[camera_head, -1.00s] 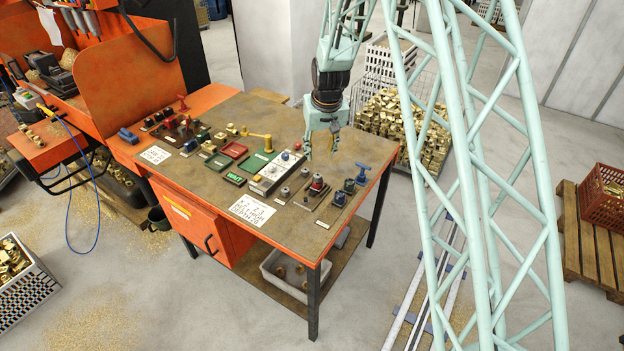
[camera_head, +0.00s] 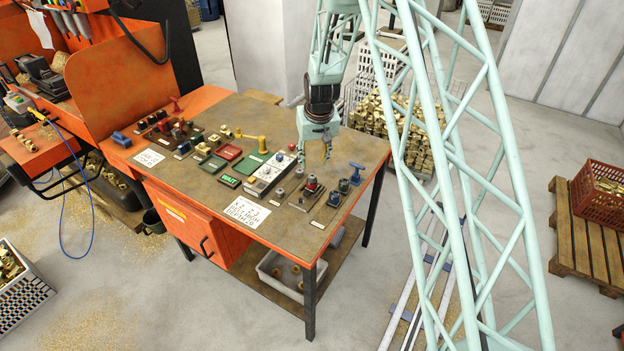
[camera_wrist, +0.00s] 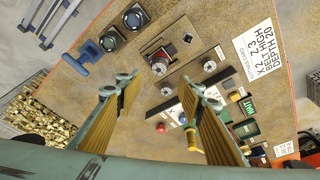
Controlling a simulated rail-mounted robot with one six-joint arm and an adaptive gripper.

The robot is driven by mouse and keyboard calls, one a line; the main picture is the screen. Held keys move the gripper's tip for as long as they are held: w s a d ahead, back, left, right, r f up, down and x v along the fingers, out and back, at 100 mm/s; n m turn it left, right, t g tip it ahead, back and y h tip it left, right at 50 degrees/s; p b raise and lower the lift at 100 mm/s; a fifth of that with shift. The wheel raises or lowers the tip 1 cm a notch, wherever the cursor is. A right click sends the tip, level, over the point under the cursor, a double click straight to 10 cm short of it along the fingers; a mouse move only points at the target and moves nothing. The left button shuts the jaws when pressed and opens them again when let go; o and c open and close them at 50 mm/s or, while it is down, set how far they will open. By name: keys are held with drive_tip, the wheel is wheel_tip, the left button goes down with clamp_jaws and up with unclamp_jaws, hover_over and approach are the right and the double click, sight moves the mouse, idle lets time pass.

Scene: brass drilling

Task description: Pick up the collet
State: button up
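I cannot tell for certain which part is the collet. Two small silver round pieces sit on narrow dark plates, one (camera_wrist: 167,88) between my fingers in the wrist view and one (camera_wrist: 209,66) farther off. A larger silver part with red (camera_wrist: 159,64) stands upright on a brown plate; it also shows in the head view (camera_head: 311,185). My gripper (camera_head: 314,153) points down above the bench, behind these parts. In the wrist view my gripper (camera_wrist: 162,90) has its yellow-padded fingers wide apart, with nothing held between them.
The bench top (camera_head: 285,112) is bare behind the parts. A blue T-handled tool (camera_head: 356,172) and two dark round holders (camera_wrist: 134,17) stand near its right edge. A white button panel (camera_head: 270,173) and a green WAIT display (camera_wrist: 246,105) are left of the plates.

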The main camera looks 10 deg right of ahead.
hover_over(312, 176)
drive_tip(key=s, duration=0.2)
drive_tip(key=shift+s+x, duration=0.2)
drive_tip(key=shift+x, duration=0.85)
drive_tip(key=shift+s+x, duration=0.2)
drive_tip(key=shift+x, duration=0.85)
drive_tip(key=shift+a+f, duration=0.1)
drive_tip(key=shift+f, duration=0.05)
drive_tip(key=shift+f+p, duration=0.15)
drive_tip(key=shift+p, duration=0.15)
drive_tip(key=shift+p+x, duration=0.65)
drive_tip(key=shift+x, duration=1.8)
drive_tip(key=c, duration=1)
drive_tip(key=shift+r, duration=0.2)
